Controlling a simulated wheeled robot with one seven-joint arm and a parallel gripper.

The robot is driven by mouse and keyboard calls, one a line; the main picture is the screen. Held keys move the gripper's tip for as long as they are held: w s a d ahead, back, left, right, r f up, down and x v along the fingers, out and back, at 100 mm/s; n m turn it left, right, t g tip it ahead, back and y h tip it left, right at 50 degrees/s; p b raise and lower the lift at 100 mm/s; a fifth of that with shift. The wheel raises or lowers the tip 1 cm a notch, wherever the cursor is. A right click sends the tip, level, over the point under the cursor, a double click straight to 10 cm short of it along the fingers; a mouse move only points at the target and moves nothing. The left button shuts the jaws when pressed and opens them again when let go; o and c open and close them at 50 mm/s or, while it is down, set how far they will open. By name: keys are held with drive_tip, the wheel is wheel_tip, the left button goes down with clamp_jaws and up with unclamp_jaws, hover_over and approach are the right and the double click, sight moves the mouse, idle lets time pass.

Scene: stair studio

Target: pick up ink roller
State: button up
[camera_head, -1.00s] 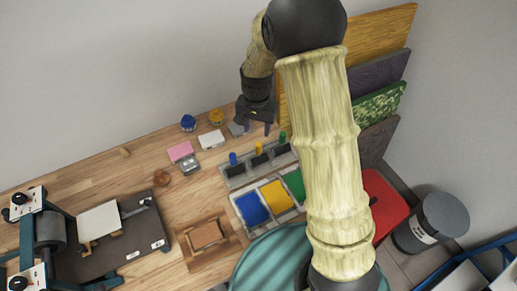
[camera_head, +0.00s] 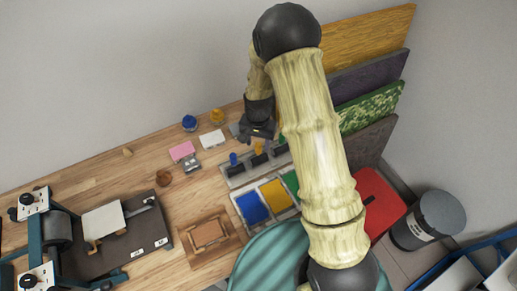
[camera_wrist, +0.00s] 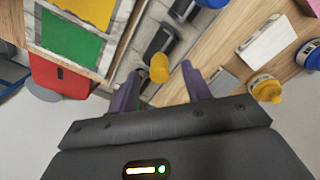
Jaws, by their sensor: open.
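A grey rack (camera_head: 243,180) on the wooden table holds dark rollers with coloured upright handles. The yellow-handled roller (camera_head: 258,148) and the blue-handled roller (camera_head: 233,159) show in the head view; the green one is hidden there. My gripper (camera_head: 260,132) is open and empty, pointing down just over the rack by the yellow handle. In the wrist view the yellow handle (camera_wrist: 159,68) appears between the two purple fingertips (camera_wrist: 162,78); I cannot tell whether it is at their depth. A blue handle (camera_wrist: 212,3) shows at the top edge.
An ink tray with blue, yellow and green pads (camera_head: 253,207) lies in front of the rack. A yellow-lidded jar (camera_head: 217,116), a blue-lidded jar (camera_head: 190,122) and a white block (camera_head: 212,139) stand nearby. Large panels (camera_head: 367,75) lean on the wall at right.

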sight(258, 144)
drive_tip(key=shift+f+p, duration=0.4)
drive_tip(key=shift+f, duration=1.1)
clamp_jaws()
